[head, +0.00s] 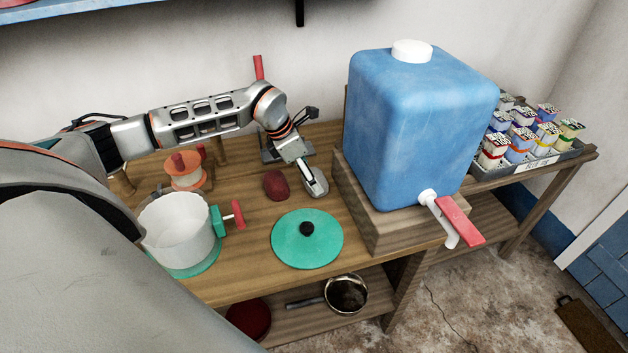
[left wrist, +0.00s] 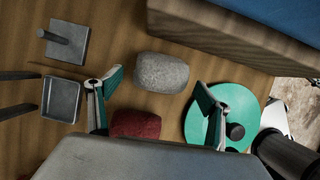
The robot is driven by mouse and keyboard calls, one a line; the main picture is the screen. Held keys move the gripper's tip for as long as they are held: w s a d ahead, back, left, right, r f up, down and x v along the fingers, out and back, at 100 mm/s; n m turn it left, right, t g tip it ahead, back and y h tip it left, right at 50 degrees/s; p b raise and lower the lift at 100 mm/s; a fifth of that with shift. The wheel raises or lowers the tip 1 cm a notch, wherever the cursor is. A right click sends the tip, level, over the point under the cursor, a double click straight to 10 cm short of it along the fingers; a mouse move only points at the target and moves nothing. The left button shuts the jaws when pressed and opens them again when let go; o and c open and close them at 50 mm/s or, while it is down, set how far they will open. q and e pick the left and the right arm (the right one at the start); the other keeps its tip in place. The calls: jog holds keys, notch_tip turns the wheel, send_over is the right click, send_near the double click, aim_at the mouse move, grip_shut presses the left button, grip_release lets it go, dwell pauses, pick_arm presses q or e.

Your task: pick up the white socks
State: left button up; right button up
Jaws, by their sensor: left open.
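The white socks appear as a rounded, greyish-white bundle (left wrist: 161,72) on the wooden table in the left wrist view. In the head view the bundle (head: 318,186) is partly covered by my left gripper (head: 305,168). In the left wrist view my left gripper (left wrist: 156,100) is open and empty, its two fingers spread wide. The bundle lies beyond the fingertips, within the span of the gap. I cannot tell if a finger touches it. A dark red bundle (head: 276,185) lies just left of it; it also shows in the left wrist view (left wrist: 136,124). My right gripper is out of view.
A green lid (head: 318,245) lies in front of the bundles. A blue water tank (head: 415,125) on a wooden stand (head: 385,232) bounds the right side. Metal pieces (left wrist: 62,99) lie behind.

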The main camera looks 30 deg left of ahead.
pick_arm(q)
jog(key=shift+x, duration=1.75)
jog(key=shift+w, duration=0.1)
jog(key=c, duration=1.3)
jog(key=shift+o, duration=0.2)
jog(key=shift+r, duration=0.15)
